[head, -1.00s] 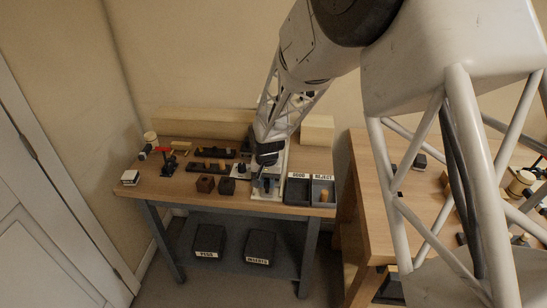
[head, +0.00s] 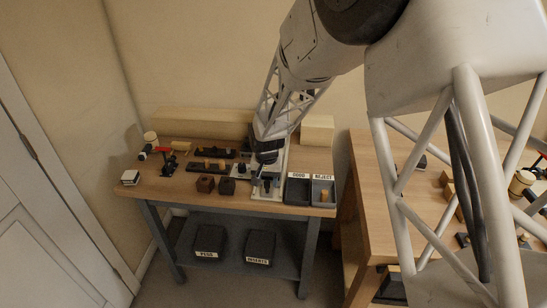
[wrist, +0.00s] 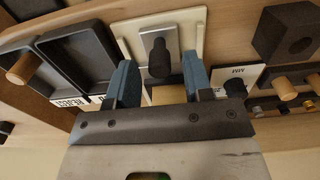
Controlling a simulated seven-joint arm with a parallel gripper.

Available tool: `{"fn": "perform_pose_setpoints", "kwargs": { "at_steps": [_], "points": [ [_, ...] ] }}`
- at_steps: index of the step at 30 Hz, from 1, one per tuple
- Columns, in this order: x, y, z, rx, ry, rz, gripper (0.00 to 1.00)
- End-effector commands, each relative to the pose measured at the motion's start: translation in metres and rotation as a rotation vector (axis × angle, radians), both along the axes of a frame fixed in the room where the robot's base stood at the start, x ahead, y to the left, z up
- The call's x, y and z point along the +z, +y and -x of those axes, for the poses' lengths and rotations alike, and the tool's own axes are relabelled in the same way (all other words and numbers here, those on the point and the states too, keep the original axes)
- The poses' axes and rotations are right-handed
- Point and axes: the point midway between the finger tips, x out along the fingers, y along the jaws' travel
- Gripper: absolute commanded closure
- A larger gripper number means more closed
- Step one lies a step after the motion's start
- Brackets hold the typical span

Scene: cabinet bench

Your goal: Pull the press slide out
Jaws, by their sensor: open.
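The press slide (wrist: 168,45) shows in the wrist view as a grey metal plate on a pale base, with a black knob (wrist: 159,60) standing on it. In the head view the press (head: 267,187) sits near the front edge of the bench, left of the two bins. My gripper (wrist: 161,78) is open, its two blue fingers apart. In the wrist view the knob appears in the gap between the fingertips, with nothing gripped. In the head view my gripper (head: 266,158) is above and behind the knob. Part of the press is hidden behind my gripper.
Two dark bins (head: 297,189) stand right of the press; one holds a wooden peg (wrist: 22,68). Dark blocks (head: 205,184) and peg trays (head: 206,167) lie to the left. A pale box (head: 317,130) stands behind. Another bench (head: 365,180) is at the right.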

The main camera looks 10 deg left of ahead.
Motion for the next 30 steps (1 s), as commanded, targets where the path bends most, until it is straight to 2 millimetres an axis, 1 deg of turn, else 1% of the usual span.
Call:
{"fn": "perform_pose_setpoints", "kwargs": {
  "at_steps": [30],
  "points": [
    [0.057, 0.000, 0.000, 0.000, -0.001, 0.000, 0.53]
  ]
}}
